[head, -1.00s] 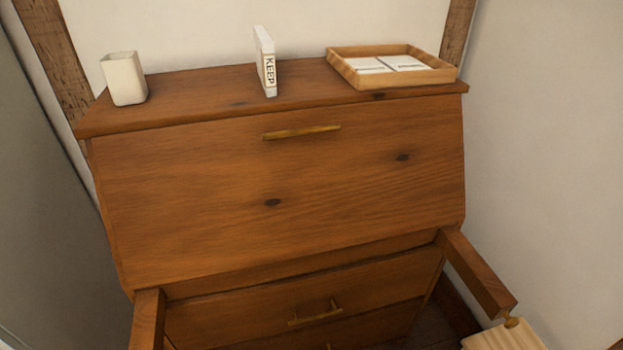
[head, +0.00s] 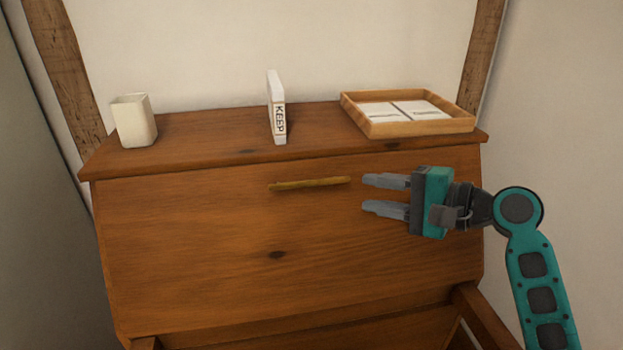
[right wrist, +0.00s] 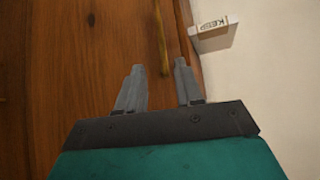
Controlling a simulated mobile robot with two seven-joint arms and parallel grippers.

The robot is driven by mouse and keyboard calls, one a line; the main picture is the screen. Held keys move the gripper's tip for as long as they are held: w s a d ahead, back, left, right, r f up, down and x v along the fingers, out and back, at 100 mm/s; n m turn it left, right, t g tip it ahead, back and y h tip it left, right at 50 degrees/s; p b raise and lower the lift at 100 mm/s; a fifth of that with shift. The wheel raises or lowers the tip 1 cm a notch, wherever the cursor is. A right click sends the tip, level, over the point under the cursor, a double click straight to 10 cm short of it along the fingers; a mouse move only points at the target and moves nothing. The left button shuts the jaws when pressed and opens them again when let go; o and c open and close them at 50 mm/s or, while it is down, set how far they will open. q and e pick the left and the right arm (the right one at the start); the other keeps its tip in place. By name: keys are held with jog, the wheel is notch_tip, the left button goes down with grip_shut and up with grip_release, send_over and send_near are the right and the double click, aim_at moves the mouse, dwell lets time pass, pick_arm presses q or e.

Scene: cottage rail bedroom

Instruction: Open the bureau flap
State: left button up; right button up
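The bureau flap (head: 200,230) is a sloping brown wooden panel, and it is closed. Its brass bar handle (head: 309,184) runs level near the flap's top edge. My right gripper (head: 372,193) is open and empty, just right of the handle's right end, with its fingers pointing left. In the right wrist view the flap (right wrist: 60,80) fills the left side. The handle (right wrist: 161,45) lies ahead, between the lines of the two open fingers (right wrist: 156,78), apart from them. My left gripper is not in view.
On the bureau top (head: 205,138) stand a white cup (head: 134,121), an upright white block marked KEEP (head: 276,108) and a wooden tray (head: 420,128) with papers. A wooden support arm (head: 482,315) sticks out below the flap at right. A wall (head: 560,120) is close on the right.

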aim_at(317, 184)
jog(key=x, duration=1.2)
jog(key=shift+w+a+r, duration=0.1)
jog(key=shift+w+a, duration=0.05)
jog(key=shift+a, duration=0.3)
grip_shut()
